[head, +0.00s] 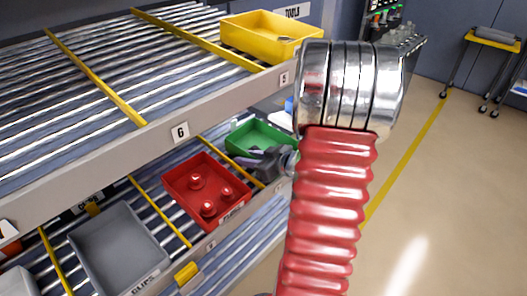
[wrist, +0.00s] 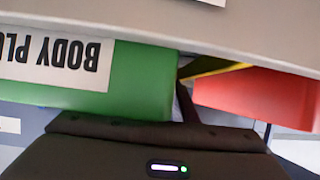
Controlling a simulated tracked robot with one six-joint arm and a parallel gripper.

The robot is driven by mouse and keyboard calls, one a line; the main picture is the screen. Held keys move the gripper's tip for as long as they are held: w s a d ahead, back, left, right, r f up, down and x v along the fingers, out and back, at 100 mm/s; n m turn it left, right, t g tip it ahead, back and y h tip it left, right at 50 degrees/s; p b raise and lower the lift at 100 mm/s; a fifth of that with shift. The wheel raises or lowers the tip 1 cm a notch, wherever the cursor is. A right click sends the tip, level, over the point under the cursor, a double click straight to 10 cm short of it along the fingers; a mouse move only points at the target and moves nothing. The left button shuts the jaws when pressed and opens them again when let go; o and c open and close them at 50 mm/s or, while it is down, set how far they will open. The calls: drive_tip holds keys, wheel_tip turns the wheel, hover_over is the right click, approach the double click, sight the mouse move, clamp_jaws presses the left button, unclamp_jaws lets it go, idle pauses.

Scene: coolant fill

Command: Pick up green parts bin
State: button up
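The green parts bin (head: 262,135) sits on the lower shelf, right of the red bin, partly hidden by my arm and gripper in the head view. In the wrist view its green front (wrist: 145,80) is close, with a white label that reads "BODY PLU" upside down, cut off by the frame edge. My dark gripper (head: 252,157) is at the near side of the green bin. In the wrist view a dark finger (wrist: 186,104) stands beside the bin's right end. Whether the fingers are apart or touch the bin is unclear.
Open floor (head: 450,190) lies to the right.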

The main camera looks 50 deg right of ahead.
drive_tip(key=shift+c, duration=0.3)
clamp_jaws()
drive_tip(key=shift+r, duration=0.1)
drive_tip(key=shift+r, duration=4.95)
